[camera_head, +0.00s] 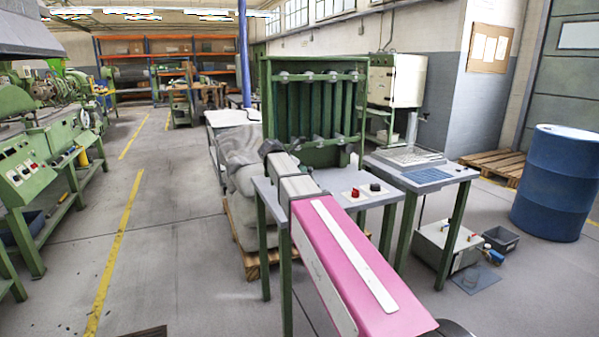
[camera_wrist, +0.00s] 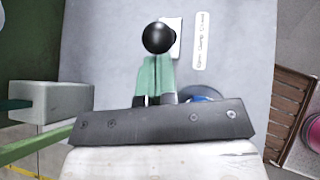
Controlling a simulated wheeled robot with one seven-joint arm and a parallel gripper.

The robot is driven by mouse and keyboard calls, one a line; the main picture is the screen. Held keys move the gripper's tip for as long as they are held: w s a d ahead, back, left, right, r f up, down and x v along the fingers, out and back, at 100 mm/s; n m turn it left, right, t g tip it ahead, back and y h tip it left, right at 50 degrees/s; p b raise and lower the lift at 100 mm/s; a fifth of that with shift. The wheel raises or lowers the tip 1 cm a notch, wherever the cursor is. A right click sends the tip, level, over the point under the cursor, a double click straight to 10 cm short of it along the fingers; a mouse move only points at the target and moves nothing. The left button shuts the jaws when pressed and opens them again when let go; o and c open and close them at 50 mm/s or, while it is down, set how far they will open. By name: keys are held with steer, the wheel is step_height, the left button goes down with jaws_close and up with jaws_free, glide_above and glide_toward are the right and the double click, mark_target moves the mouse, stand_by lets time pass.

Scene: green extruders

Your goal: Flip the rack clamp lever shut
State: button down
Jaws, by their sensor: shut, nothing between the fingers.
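A black ball knob (camera_wrist: 158,38), which looks like the lever's end, shows at the top centre of the wrist view over a grey surface. My gripper (camera_wrist: 154,64) is shut and empty, its green fingers together just below the knob in the picture. I cannot tell whether they touch it. The lever's shaft and pivot are hidden. In the head view the green rack (camera_head: 314,105) with several upright green bars and metal clamps stands behind a grey table (camera_head: 335,185). My arm covers part of that table, and I cannot make out the lever or my fingers there.
A red knob (camera_head: 354,193) and a black knob (camera_head: 375,187) sit on the grey table. To its right is a table with a keyboard-like panel (camera_head: 427,175). A blue drum (camera_head: 556,182) stands at the far right. Open floor with yellow lines lies to the left.

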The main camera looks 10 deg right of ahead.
steer(key=shift+w+d+r+y, duration=0.1)
steer(key=shift+d+r+y, duration=0.2)
steer(key=shift+d+y, duration=0.1)
steer(key=shift+w+d+r+g+y, duration=0.2)
steer(key=shift+d+r+y, duration=0.1)
steer(key=shift+d+y, duration=0.2)
steer(key=shift+w+d+r+g+y, duration=0.2)
steer(key=shift+d+r+y, duration=0.1)
steer(key=shift+d+y, duration=0.2)
steer(key=d+y, duration=0.2)
steer(key=d+r+g+y, duration=0.1)
steer(key=shift+w+d+m, duration=0.25)
steer(key=shift+w+m, duration=0.05)
steer(key=shift+w, duration=0.1)
steer(key=shift+w+d+f+y, duration=0.1)
steer(key=shift+w+d+y, duration=0.1)
steer(key=shift+d+y, duration=0.4)
steer(key=shift+w+d+f+y, duration=0.15)
steer(key=shift+d+y, duration=0.15)
steer(key=shift+d, duration=0.6)
steer(key=shift+r, duration=0.1)
